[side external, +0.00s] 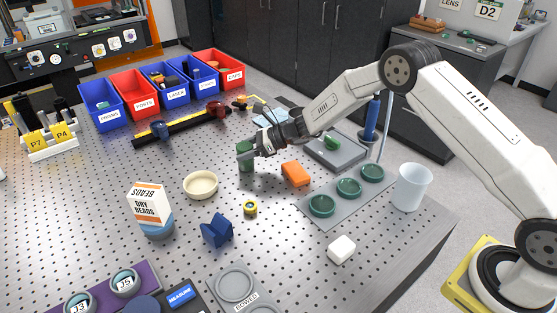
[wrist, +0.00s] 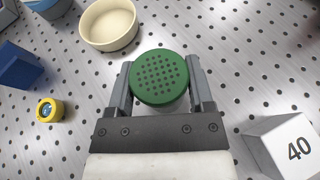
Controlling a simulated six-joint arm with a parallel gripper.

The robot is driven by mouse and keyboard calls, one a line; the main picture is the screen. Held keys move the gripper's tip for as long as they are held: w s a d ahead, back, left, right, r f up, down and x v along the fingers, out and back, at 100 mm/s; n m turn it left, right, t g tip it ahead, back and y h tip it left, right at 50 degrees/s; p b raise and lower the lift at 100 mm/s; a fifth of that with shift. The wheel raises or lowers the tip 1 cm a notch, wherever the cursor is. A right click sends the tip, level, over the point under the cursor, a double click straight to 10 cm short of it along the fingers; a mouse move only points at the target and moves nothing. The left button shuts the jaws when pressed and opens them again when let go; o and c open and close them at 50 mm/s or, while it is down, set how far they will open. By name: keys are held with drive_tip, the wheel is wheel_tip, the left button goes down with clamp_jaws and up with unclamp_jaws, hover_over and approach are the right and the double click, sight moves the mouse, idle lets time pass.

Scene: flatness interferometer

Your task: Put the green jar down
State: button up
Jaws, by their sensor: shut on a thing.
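The green jar (side external: 245,157) is upright in my gripper (side external: 250,148), at the middle of the perforated table in the side view. In the wrist view its round green lid (wrist: 160,76), dotted with small holes, sits between the two grey fingers of my gripper (wrist: 160,84). The fingers are shut on the jar from both sides. The jar's base is at or very near the table top; I cannot tell whether it touches. The lower body is mostly hidden under the lid in the wrist view.
A cream bowl (side external: 201,185), an orange block (side external: 296,174) and a yellow ring-shaped piece (side external: 250,207) are nearby. A blue V-shaped block (side external: 217,231) and a white cube (side external: 341,249) lie nearer the front. A grey plate with green dishes (side external: 335,188) is to the right.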

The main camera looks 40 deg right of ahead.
drive_tip(key=shift+f, duration=0.1)
drive_tip(key=o, duration=1.3)
drive_tip(key=v, duration=1.2)
